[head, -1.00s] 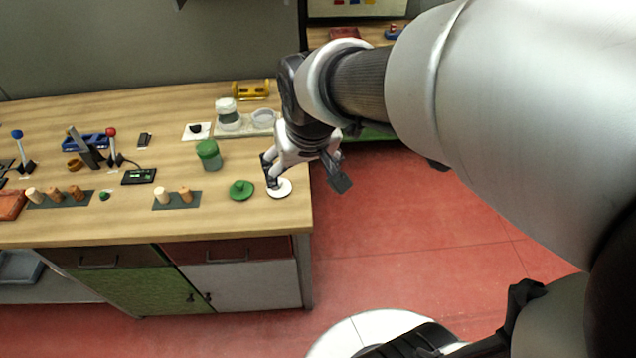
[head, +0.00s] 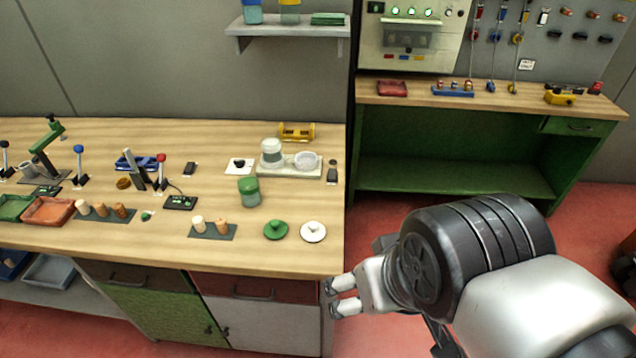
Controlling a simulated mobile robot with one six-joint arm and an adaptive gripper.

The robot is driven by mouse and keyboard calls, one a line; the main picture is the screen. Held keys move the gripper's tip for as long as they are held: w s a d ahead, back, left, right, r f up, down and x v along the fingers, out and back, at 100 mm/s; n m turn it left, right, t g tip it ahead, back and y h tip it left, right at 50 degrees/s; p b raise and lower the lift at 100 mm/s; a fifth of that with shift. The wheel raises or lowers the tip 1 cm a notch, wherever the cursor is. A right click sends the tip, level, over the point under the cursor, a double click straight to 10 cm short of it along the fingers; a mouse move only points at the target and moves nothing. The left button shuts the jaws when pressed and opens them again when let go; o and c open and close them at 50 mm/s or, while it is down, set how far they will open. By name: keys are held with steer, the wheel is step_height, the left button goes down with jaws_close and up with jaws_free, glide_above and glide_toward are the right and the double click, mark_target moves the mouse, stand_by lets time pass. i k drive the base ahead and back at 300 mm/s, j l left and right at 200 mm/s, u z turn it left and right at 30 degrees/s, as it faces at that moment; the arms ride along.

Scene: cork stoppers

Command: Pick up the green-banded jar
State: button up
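The jar with a green band around its top (head: 249,191) stands upright on the wooden bench, toward its right part. Its lower body is grey-green. My gripper (head: 332,298) is in the lower middle of the head view, in front of the bench's right front corner. It is to the right of the jar and nearer to me, clearly apart from it. Its two fingers point left with a gap between them, and nothing shows in the gap.
A green lid (head: 275,230) and a white lid (head: 313,232) lie near the bench's front edge. A pale-topped jar (head: 271,151) and a white dish (head: 306,160) stand on a tray behind. Corks (head: 221,228) stand left of the lids. A wall shelf (head: 288,30) hangs above.

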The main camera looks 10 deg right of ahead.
mark_target(248, 184)
steer(key=i+j+u, duration=0.55)
steer(key=i, duration=0.35)
